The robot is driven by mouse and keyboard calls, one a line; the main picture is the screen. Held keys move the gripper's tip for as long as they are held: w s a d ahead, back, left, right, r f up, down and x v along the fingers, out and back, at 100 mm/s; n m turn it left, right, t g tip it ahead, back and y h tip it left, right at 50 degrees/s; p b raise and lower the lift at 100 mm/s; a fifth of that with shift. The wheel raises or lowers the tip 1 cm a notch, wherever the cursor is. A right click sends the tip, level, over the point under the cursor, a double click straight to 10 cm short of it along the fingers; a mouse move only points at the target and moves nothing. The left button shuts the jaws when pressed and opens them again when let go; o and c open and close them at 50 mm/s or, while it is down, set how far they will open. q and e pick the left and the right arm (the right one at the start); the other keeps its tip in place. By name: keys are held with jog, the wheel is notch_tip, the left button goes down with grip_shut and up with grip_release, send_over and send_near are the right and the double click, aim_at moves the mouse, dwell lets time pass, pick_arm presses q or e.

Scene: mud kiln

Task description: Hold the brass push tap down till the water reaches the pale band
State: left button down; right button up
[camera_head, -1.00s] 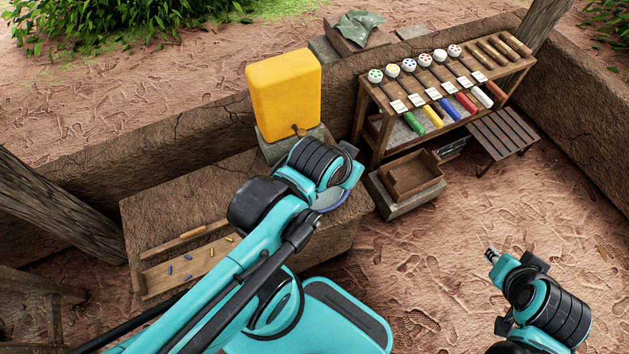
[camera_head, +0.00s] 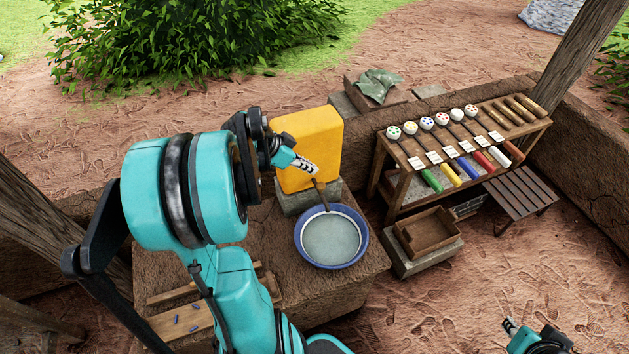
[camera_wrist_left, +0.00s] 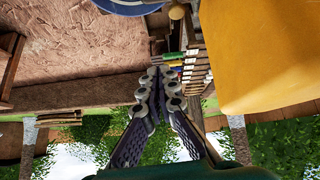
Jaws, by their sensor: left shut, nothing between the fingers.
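The yellow water container (camera_head: 300,132) stands on a grey block at the back of the mud bench. Its brass push tap (camera_head: 320,192) sticks out low at the front, over a blue-rimmed basin (camera_head: 301,243).
A wooden rack (camera_head: 385,165) with brushes and coloured rolls stands to the right. A wooden box (camera_head: 430,233) sits on a block before it, beside a slatted stool (camera_head: 520,192). A board with small blue sticks (camera_head: 185,322) lies at the bench's left. Open ground is at lower right.

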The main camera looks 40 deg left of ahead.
pick_arm(q)
jog(key=shift+m+t, duration=0.5)
jog(key=a, duration=0.1)
jog(key=a+f, duration=0.1)
jog(key=a, duration=0.1)
jog(key=s+a, duration=0.1)
jog(key=a, duration=0.1)
jog(key=shift+s+f, duration=0.1)
jog(key=shift+f, duration=0.1)
jog(key=b, duration=0.4)
send_over(324, 184)
jog(key=s+a, duration=0.1)
jog(key=s, duration=0.1)
notch_tip(324, 184, down, 8)
jog(key=shift+s+a+r, duration=0.1)
jog(key=shift+s+r, duration=0.05)
jog(key=shift+r, duration=0.05)
jog(key=shift+f+b, duration=0.75)
jog(key=shift+f, duration=1)
jog(key=shift+s, duration=0.1)
jog(key=shift+f, duration=0.1)
